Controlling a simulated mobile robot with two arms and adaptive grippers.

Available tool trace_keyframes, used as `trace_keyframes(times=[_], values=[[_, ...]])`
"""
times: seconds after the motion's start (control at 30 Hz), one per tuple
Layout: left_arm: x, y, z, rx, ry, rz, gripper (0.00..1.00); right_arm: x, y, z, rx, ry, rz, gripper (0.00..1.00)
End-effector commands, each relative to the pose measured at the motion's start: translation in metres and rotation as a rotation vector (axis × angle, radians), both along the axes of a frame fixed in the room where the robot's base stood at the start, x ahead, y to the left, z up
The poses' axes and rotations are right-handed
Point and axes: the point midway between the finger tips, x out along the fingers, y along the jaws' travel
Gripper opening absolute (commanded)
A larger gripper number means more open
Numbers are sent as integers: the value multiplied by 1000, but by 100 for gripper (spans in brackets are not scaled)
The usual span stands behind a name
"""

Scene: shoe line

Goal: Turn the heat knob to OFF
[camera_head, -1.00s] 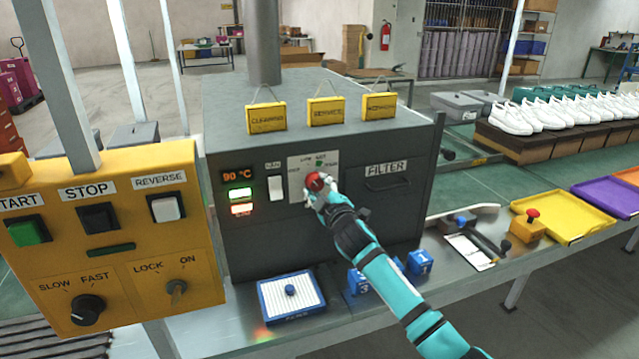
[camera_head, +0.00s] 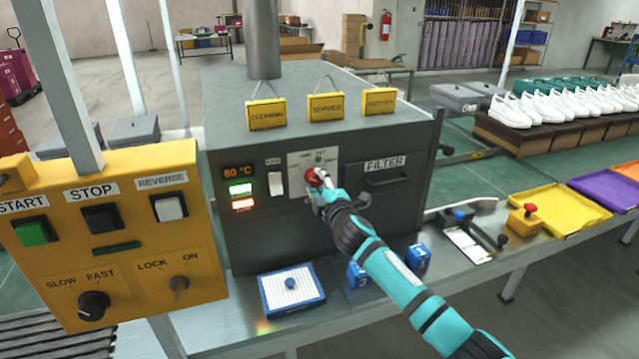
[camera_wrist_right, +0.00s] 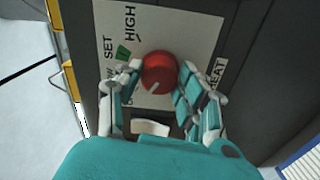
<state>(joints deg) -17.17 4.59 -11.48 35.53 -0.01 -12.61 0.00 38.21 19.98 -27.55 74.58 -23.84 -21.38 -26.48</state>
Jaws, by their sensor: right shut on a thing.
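The red heat knob (camera_head: 315,177) sits on a white label plate on the front of the dark grey machine (camera_head: 275,225). In the right wrist view the round red knob (camera_wrist_right: 158,72) lies between my right gripper's two fingers (camera_wrist_right: 158,84); a pale pointer mark shows on its lower face. The words SET, HIGH and HEAT and a green mark are readable around it; other lettering is partly hidden. My right gripper (camera_head: 318,184) is shut on the knob. The display (camera_head: 239,172) reads 80 °C. My left gripper is not in view.
A white rocker switch (camera_head: 275,183) is left of the knob; the FILTER drawer (camera_head: 387,174) is right. Yellow signs (camera_head: 325,107) stand on the machine's top edge. A yellow control panel (camera_head: 115,235) stands at left. A blue-framed filter (camera_head: 291,292) and blue blocks (camera_head: 418,257) lie below.

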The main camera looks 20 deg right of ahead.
Motion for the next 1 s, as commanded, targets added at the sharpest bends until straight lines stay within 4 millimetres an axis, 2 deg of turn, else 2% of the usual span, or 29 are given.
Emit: trace_keyframes(times=[0.23,0.27,0.4,0.77,0.87,1.0], values=[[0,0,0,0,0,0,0,0,0,0,-3,0,0,6],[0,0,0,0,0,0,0,0,0,0,-2,0,0,42],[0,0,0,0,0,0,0,0,0,0,-2,0,0,60],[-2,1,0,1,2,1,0,-4,0,-1,-1,0,-1,62],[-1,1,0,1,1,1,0,-14,-1,-1,-1,0,0,62],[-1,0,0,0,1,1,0,-39,-2,-2,-1,2,1,62]])
